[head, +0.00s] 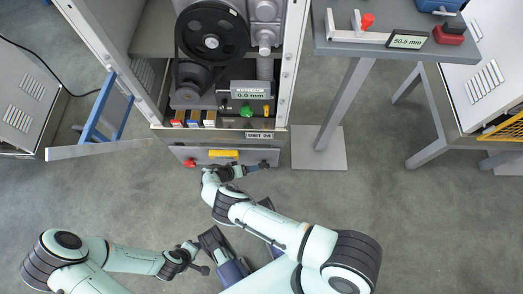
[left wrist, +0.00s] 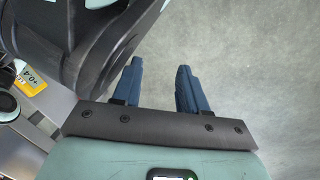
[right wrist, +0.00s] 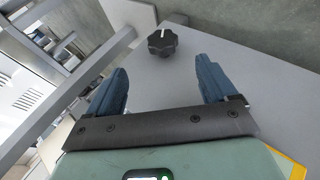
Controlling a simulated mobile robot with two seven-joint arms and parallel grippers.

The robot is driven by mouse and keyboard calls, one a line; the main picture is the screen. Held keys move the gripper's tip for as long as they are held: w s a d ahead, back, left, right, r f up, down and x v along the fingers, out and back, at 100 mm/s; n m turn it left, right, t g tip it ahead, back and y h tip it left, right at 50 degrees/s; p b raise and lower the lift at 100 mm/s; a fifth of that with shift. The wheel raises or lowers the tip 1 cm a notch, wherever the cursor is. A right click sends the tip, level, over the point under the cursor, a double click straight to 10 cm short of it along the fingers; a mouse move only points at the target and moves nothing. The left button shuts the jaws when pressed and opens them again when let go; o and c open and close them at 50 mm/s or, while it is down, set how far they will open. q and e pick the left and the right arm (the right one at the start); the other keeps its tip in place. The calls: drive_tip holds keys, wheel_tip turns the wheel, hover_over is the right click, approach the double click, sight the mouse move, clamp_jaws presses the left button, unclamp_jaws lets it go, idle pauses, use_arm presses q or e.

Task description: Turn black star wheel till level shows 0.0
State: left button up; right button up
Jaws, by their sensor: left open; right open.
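The black star wheel (right wrist: 162,43), with a white mark on its top, sits on a grey plate (right wrist: 180,92) in the right wrist view. My right gripper (right wrist: 162,65) is open; the wheel shows between and beyond its fingertips, with no finger visibly touching it. A yellow level (head: 224,153) lies on the grey panel in the head view. In the left wrist view, the yellow display (left wrist: 30,82) seems to read +0.4, tilted and small. My left gripper (left wrist: 160,64) is open and empty, with floor behind its fingers.
The open cabinet holds a black pulley (head: 212,32) and a small display (head: 250,92) reading about 0.0 mm. A red knob (head: 189,162) is at the panel's left. A side table (head: 350,48) carries a 50.5 mm display (head: 408,40).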

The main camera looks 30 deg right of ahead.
sight(261, 167)
drive_tip(key=b+x, duration=0.1)
drive_tip(key=x, duration=0.3)
drive_tip(key=b+x, duration=0.1)
drive_tip(key=x, duration=0.2)
drive_tip(key=b+x, duration=0.1)
drive_tip(key=x, duration=0.3)
drive_tip(key=shift+w+d+f, duration=0.15)
drive_tip(key=shift+w+f, duration=0.15)
drive_tip(key=shift+w, duration=0.1)
use_arm(q)
drive_tip(key=s+f+g, duration=0.2)
drive_tip(key=s+f, duration=0.2)
drive_tip(key=s, duration=0.3)
drive_tip(key=shift+a+f+g+b, duration=0.25)
drive_tip(key=shift+a+g+b, duration=0.1)
drive_tip(key=shift+a, duration=0.1)
use_arm(e)
drive_tip(key=shift+d+f, duration=0.4)
drive_tip(key=shift+d, duration=0.05)
drive_tip(key=c, duration=1)
